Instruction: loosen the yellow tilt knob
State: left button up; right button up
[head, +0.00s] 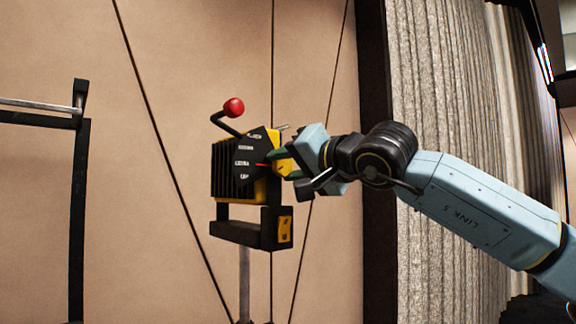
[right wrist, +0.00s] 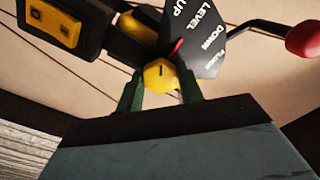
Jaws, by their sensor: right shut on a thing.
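The yellow tilt knob (right wrist: 160,75) sits at the side of a black and yellow device, below a dark dial plate (right wrist: 203,38) with white words such as UP, LEVEL and DOWN. In the head view the knob (head: 284,166) is partly hidden by my right gripper (head: 282,164), which reaches in from the right. In the right wrist view the green fingers of this gripper (right wrist: 160,88) are on both sides of the knob, shut on it. A red pointer lies on the dial plate just by the knob. My left gripper is not in view.
A lever with a red ball (head: 234,107) rises above the device. A black frame with a yellow plate (head: 285,229) hangs below, on a grey post (head: 244,280). A dark metal stand (head: 78,200) is at the left. A grey pleated curtain (head: 440,90) is behind my arm.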

jog(key=o, duration=1)
jog(key=b+v, duration=0.4)
jog(key=v, duration=0.9)
jog(key=shift+s, duration=0.2)
jog(key=shift+d, duration=0.1)
